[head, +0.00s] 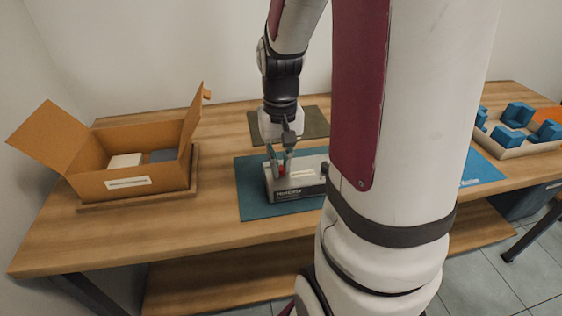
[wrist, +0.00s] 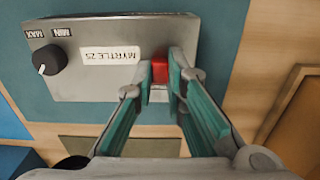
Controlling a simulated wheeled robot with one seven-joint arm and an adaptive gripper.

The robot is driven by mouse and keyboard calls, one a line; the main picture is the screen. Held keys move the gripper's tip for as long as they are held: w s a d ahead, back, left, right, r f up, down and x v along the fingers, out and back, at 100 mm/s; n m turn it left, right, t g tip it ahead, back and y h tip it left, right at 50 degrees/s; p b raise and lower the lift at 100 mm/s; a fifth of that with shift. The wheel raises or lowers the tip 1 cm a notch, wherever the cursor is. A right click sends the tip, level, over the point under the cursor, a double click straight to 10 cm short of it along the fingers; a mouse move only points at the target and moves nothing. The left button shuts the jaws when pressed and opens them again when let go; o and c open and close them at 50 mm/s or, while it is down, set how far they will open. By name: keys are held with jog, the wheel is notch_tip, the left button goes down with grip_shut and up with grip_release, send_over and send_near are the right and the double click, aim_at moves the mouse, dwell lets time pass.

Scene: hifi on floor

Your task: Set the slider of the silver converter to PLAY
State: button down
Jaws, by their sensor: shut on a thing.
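The silver converter (head: 302,189) lies on a teal mat on the table, below my gripper (head: 282,168). In the wrist view the converter (wrist: 116,36) shows a white label reading MYRTLE 25 and a black dial (wrist: 48,60) marked MAX and MIN. A small red slider knob (wrist: 160,67) is near its right end. My gripper (wrist: 162,76) is shut on the red knob, one finger on either side. No PLAY mark is readable in either view, and the fingers hide part of the area around the knob.
An open cardboard box (head: 128,185) with items inside stands on the left. A tray of blue blocks (head: 510,142) is at the right. A dark mat (head: 314,122) lies behind the teal mat (head: 252,206). The table between box and teal mat is clear.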

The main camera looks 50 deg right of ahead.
aim_at(269, 175)
jog(key=shift+w+a, duration=0.4)
jog(key=shift+a, duration=0.2)
jog(key=shift+w+a, duration=0.35)
jog(key=shift+a, duration=0.2)
jog(key=c, duration=1.6)
grip_release()
jog(key=shift+r, duration=0.1)
notch_tip(269, 175, up, 12)
jog(key=s+a+n+t, duration=0.2)
jog(key=s+a+n, duration=0.5)
jog(key=s+a, duration=1)
notch_tip(269, 175, up, 14)
jog(key=d+t+p, duration=0.1)
jog(key=t+p, duration=0.1)
jog(key=p, duration=1.1)
jog(key=shift+s+d+r, duration=0.15)
jog(key=shift+d, duration=0.15)
